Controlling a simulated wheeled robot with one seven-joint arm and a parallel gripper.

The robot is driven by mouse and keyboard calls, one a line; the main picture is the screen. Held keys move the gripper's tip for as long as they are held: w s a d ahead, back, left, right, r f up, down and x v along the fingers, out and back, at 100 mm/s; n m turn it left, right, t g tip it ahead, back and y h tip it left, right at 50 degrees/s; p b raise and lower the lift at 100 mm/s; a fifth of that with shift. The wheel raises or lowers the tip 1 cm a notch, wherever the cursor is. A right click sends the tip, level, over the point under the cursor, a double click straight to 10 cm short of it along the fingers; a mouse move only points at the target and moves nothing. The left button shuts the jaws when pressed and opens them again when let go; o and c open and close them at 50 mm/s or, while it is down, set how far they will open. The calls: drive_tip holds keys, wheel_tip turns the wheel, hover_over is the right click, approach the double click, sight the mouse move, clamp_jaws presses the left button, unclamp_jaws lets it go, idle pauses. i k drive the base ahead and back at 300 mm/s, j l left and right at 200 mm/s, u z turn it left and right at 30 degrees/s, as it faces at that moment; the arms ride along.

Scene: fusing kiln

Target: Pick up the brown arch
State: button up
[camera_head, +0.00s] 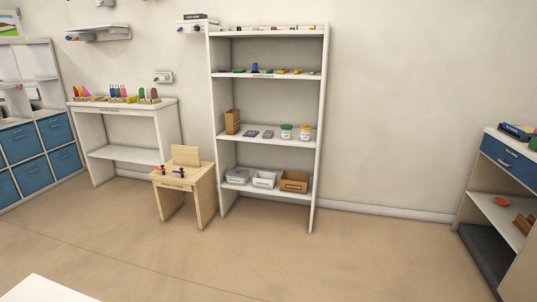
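Brown rounded upright pieces (154,94) stand at the right end of the row on the white side table (124,103) at the left. They are small in the head view, and I cannot tell for sure whether one is the brown arch. Other small coloured pieces (116,91) stand to their left, in green, pink and yellow. My gripper is not in view.
A small wooden desk (187,176) stands in front of the side table's right side. A tall white shelf unit (214,120) holds small items and bins. A cabinet (508,160) stands at right. The middle floor is clear.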

sight(153, 93)
drive_tip(key=i+l+z, duration=0.1)
drive_tip(key=i+z, duration=0.2)
drive_tip(key=i, duration=1.6)
drive_tip(key=i+j+u, duration=0.2)
drive_tip(key=i+u, duration=0.6)
drive_tip(key=i, duration=0.15)
drive_tip(key=i+l+u, duration=0.1)
drive_tip(key=i+u, duration=0.25)
drive_tip(key=i, duration=0.15)
drive_tip(key=i+l+u, duration=0.25)
drive_tip(key=i+u, duration=0.15)
drive_tip(key=i+j+u, duration=0.2)
drive_tip(key=i+u, duration=0.2)
drive_tip(key=i, duration=0.2)
drive_tip(key=i+u, duration=0.4)
drive_tip(key=i, duration=0.2)
drive_tip(key=i+l+u, duration=0.2)
drive_tip(key=i+u, duration=0.2)
drive_tip(key=i, duration=0.15)
drive_tip(key=i+j+z, duration=0.1)
drive_tip(key=i+z, duration=0.2)
drive_tip(key=i, duration=0.15)
drive_tip(key=i+j+z, duration=0.15)
drive_tip(key=i+z, duration=0.15)
drive_tip(key=i+j+z, duration=0.3)
drive_tip(key=i, duration=0.2)
